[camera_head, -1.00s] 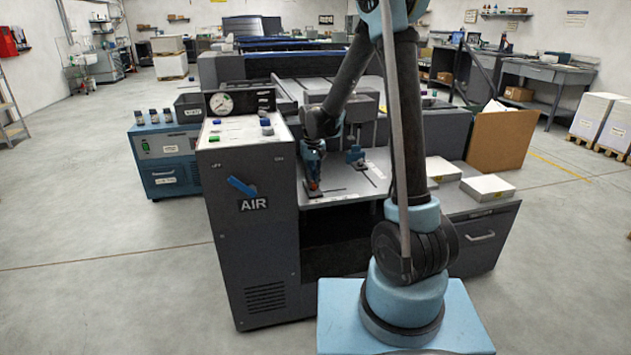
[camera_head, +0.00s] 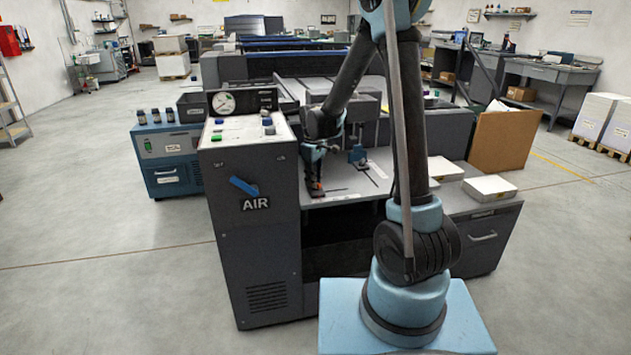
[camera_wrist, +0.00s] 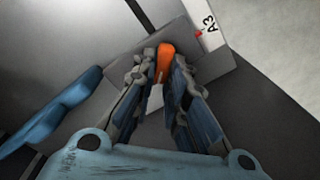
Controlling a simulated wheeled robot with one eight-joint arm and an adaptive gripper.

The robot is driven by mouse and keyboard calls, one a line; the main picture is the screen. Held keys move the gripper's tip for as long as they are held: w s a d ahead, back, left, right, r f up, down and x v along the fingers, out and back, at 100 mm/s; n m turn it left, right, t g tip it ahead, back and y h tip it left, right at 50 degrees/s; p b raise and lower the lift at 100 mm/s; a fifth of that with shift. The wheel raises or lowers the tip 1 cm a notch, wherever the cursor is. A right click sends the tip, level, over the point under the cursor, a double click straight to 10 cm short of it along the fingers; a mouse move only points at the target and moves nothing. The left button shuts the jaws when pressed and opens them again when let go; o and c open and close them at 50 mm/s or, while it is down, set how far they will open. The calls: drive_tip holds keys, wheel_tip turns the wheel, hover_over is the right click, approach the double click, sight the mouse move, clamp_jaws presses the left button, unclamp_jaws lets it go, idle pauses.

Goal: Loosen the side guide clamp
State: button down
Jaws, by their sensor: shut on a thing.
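The side guide clamp's orange handle (camera_wrist: 165,58) shows between my fingertips in the wrist view. My gripper (camera_wrist: 167,70) is shut on it, with one finger on each side. In the head view my gripper (camera_head: 316,187) points down at the left front of the grey machine table (camera_head: 340,190), close beside the AIR cabinet. A small orange-red spot shows at its tip there. The fingers hide most of the clamp's lower part, and its thread or base cannot be made out.
The dark AIR cabinet (camera_head: 250,245) with its blue lever (camera_head: 244,186) stands just left of my gripper. A blue upright fitting (camera_head: 357,157) stands on the table to the right. White boxes (camera_head: 490,187) sit farther right.

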drive_tip(key=shift+w+n, duration=0.1)
drive_tip(key=shift+n, duration=0.2)
idle(0.4)
drive_tip(key=c, duration=1.6)
unclamp_jaws()
drive_tip(key=shift+r, duration=0.15)
wheel_tip(320, 180, up, 12)
drive_tip(key=shift+f, duration=0.2)
